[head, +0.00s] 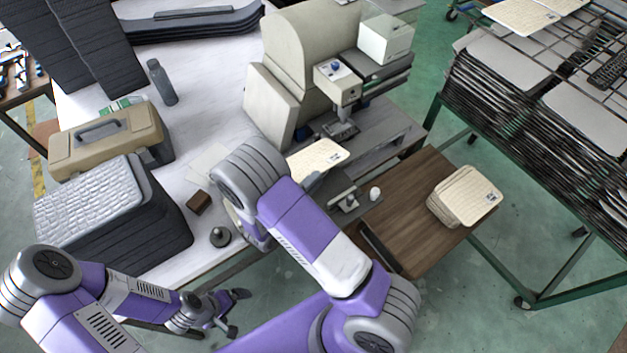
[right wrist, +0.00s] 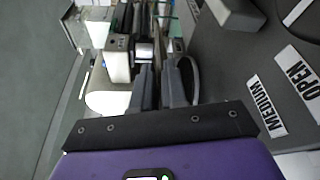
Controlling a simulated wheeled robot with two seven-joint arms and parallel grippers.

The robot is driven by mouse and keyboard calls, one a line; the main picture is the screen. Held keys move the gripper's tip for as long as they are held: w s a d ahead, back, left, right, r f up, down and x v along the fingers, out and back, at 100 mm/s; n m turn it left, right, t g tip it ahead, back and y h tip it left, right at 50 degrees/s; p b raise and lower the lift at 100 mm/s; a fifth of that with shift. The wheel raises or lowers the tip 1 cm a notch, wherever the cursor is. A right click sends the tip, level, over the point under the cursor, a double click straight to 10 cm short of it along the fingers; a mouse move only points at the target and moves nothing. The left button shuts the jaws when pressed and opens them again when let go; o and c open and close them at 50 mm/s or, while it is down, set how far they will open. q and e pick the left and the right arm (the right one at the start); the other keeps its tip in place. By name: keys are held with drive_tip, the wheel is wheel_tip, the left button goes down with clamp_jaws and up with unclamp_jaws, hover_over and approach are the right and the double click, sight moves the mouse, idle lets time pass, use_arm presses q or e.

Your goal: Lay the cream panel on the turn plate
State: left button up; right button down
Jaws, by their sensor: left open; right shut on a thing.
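A cream panel (head: 318,157) with small dark print shows in the head view, in front of the grey and cream machine. My right gripper (head: 313,180) is shut on it at its near edge, largely hidden behind my right arm. In the right wrist view the right fingers (right wrist: 165,88) are close together, and the panel is seen edge-on at most. I cannot clearly make out the turn plate; a small grey fixture (head: 347,200) sits just below the panel, partly behind my arm. My left gripper (head: 236,312) is open and empty, low beside the white table.
A stack of cream panels (head: 465,196) lies on the brown table (head: 408,205). The machine (head: 335,75) stands behind the panel. A toolbox (head: 105,140), black crate (head: 110,215) and bottle (head: 162,82) stand on the white table. A loaded green rack (head: 540,120) is at right.

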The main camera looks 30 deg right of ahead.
drive_tip(key=c, duration=1.1)
unclamp_jaws()
drive_tip(key=shift+a, duration=0.1)
drive_tip(key=v, duration=0.7)
drive_tip(key=shift+s+a+b, duration=0.15)
drive_tip(key=shift+b, duration=0.25)
